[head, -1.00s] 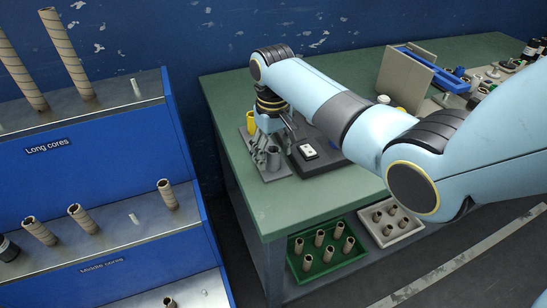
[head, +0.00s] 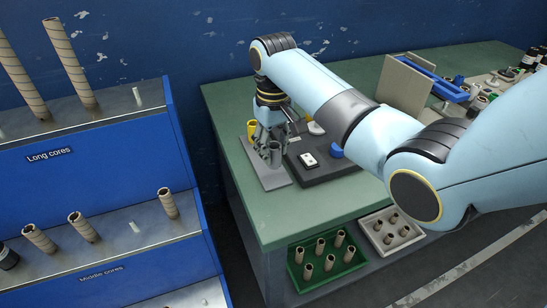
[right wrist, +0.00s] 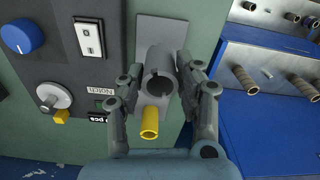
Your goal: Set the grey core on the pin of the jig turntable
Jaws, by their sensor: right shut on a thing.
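The grey core (head: 274,153) is a hollow upright cylinder; its open top shows in the right wrist view (right wrist: 158,70). My right gripper (head: 269,138) is shut on it, with one finger on each side in the right wrist view (right wrist: 152,92). The core is over a grey plate (head: 272,181); I cannot tell whether it touches it. A pale round disc with a raised centre (right wrist: 55,96), which looks like the jig turntable, sits on the dark box (right wrist: 75,65). The disc is partly hidden by my arm in the head view (head: 316,128). My left gripper is not in view.
A yellow cylinder (head: 252,130) stands close behind the grey core. The dark box carries a blue knob (head: 337,151) and a white switch (head: 308,160). The green bench (head: 285,210) is clear at its front. A blue core rack (head: 150,150) stands left.

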